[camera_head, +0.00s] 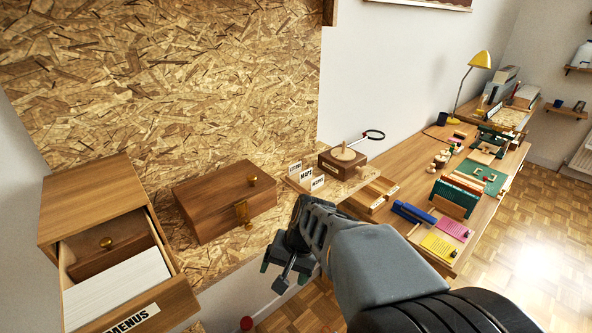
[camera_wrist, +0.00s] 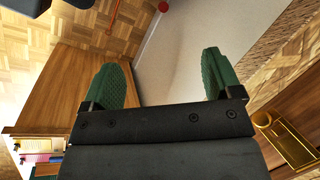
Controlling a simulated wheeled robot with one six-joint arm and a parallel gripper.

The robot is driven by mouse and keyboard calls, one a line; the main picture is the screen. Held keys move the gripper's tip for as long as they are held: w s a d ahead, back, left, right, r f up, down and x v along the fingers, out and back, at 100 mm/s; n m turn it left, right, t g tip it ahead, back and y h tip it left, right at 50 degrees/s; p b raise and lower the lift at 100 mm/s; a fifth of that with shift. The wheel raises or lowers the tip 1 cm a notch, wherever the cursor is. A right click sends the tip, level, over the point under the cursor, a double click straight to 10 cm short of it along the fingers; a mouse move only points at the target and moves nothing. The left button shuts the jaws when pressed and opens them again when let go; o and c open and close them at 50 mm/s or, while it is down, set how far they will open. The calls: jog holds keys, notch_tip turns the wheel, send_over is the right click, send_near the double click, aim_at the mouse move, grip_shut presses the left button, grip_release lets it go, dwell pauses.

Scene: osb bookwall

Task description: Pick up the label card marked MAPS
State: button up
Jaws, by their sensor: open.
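The label card marked MAPS (camera_head: 306,174) is a small white card with dark lettering. It stands between two other label cards in a small wooden holder (camera_head: 291,182) on the ledge in front of the chipboard wall. My gripper (camera_head: 284,276) is open and empty, in front of the ledge and lower in the head view than the card. In the wrist view its two green fingers (camera_wrist: 165,78) are wide apart with nothing between them. The MAPS card is not visible in the wrist view.
A closed wooden box (camera_head: 215,208) with brass fittings stands left of the cards. A wooden block with a round top (camera_head: 342,164) stands right. An open MENUS drawer (camera_head: 125,285) is at far left. A crowded workbench (camera_head: 483,200) lies right.

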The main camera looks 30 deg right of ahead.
jog(key=w+d+m+t+y+p, duration=0.2)
jog(key=d+m+t+y+p, duration=0.3)
jog(key=d+m, duration=0.65)
jog(key=m+t+h+b, duration=0.2)
jog(key=m+t+h, duration=0.3)
jog(key=m+t, duration=0.75)
send_near(306, 171)
jog(key=shift+w+a+r+m+g+h+p, duration=0.2)
jog(key=shift+w+r+m+g+p, duration=0.25)
jog(key=shift+w+m, duration=0.1)
jog(key=shift+w+a+r+m+g+h+p, duration=0.2)
jog(key=shift+w+r+m+g+p, duration=0.15)
jog(key=shift+w+m, duration=0.2)
jog(key=shift+w+a+f+p, duration=0.15)
jog(key=shift+w+p, duration=0.45)
jog(key=shift+w, duration=0.95)
jog(key=shift+w+a+r+p, duration=0.1)
jog(key=shift+w+p, duration=0.45)
jog(key=shift+w, duration=1)
jog(key=shift+c, duration=0.5)
jog(key=c, duration=0.9)
